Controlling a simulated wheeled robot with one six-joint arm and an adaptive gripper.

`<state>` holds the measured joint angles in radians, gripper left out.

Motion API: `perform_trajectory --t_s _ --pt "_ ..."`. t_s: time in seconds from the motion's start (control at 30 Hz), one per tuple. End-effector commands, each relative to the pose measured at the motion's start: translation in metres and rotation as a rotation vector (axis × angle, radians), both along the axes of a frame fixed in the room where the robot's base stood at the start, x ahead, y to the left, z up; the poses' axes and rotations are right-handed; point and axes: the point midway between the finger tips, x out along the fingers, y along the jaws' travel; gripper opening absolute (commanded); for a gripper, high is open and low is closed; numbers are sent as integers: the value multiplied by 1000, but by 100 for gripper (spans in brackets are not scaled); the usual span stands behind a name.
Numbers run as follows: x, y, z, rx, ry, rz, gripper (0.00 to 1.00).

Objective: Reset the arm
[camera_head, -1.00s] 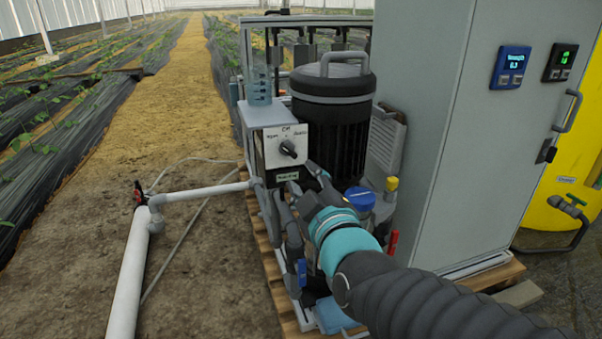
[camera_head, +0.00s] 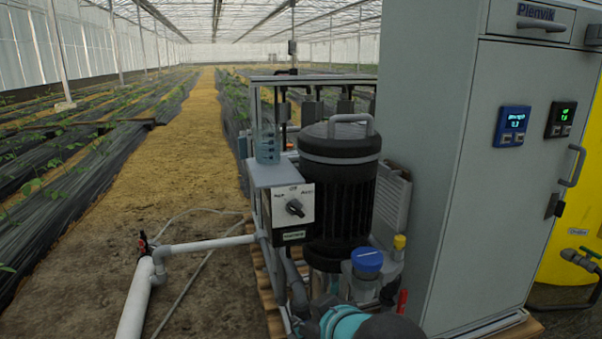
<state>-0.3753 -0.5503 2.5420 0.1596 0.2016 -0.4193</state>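My arm shows at the bottom of the head view, with a teal band (camera_head: 345,322) and a dark grey link beside it. It lies low in front of the skid. My gripper cannot be made out clearly; the arm's end is at the lower edge among grey pipes. A clear blue measuring beaker (camera_head: 267,146) stands on the shelf above the switch.
A tall grey cabinet (camera_head: 450,150) with a blue display (camera_head: 511,125) and a green-lit display (camera_head: 560,119) stands right of the skid. A yellow tank (camera_head: 575,230) is behind it. A white pipe (camera_head: 135,305) with a red-handled valve (camera_head: 145,243) lies left. The straw path is clear.

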Motion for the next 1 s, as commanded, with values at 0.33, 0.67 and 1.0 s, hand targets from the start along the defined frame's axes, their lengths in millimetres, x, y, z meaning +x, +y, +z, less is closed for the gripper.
perform_trajectory --t_s 0.33,0.67,1.0 --pt "-72 -73 12 33 458 -331 38" --pt "-100 -130 73 49 499 -550 38" --pt "-101 -140 82 63 487 -588 38"
